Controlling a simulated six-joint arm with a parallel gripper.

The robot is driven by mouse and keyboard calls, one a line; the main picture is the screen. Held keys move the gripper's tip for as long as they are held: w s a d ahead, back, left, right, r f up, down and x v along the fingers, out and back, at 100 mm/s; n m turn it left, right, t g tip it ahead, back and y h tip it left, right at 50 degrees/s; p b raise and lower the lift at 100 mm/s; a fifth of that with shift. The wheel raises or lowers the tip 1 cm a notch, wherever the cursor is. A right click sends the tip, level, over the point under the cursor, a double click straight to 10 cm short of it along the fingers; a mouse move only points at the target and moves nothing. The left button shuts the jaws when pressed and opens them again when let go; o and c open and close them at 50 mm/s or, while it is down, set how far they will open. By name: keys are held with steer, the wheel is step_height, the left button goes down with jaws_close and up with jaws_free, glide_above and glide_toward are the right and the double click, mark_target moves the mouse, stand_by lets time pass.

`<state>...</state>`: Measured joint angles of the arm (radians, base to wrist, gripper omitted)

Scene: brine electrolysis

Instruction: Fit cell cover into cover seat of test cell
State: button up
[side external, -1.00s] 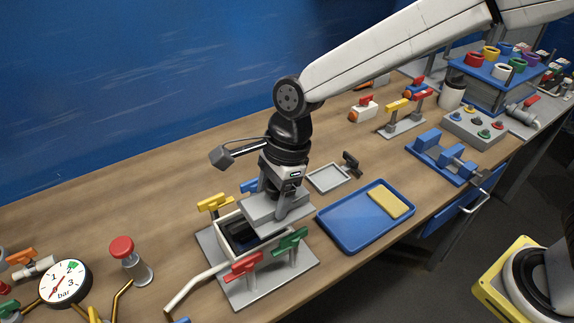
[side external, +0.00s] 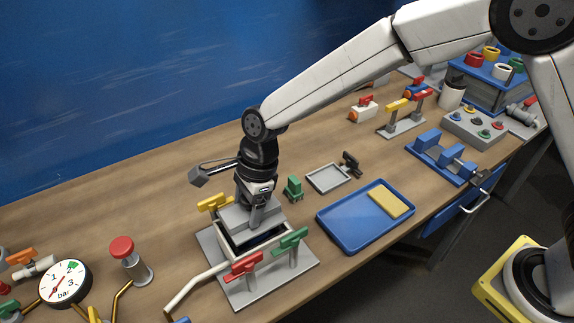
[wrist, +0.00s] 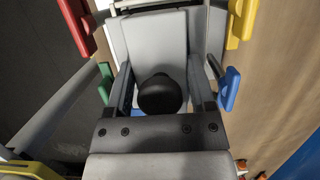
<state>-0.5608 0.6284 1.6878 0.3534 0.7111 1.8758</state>
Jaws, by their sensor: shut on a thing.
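The cell cover (side external: 236,216) is a flat grey plate with a round black knob (wrist: 160,96). My gripper (side external: 255,212) is shut on the cover, its fingers on either side of the knob in the wrist view. The test cell (side external: 281,240) is a light open-topped box with a dark inside, on a grey base plate (side external: 304,262). The cover is over its left and back part, and a dark strip of the opening shows to the right and front. The cover seat is mostly hidden. I cannot tell whether the cover touches the rim.
Clamps with yellow (side external: 213,201), red (side external: 243,265) and green (side external: 291,239) handles stand around the cell; a blue handle (wrist: 230,89) shows in the wrist view. A blue tray (side external: 345,229) and a small grey tray (side external: 328,178) lie right. A red-topped post (side external: 122,248) stands left.

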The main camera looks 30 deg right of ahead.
mark_target(248, 218)
steer(key=shift+w+a+f, duration=0.1)
steer(key=shift+w+f, duration=0.1)
steer(key=shift+f, duration=1.45)
steer(key=shift+f, duration=0.1)
steer(key=o, duration=1.3)
steer(key=shift+f, duration=0.1)
steer(key=shift+o, duration=0.2)
steer(key=v, duration=1.2)
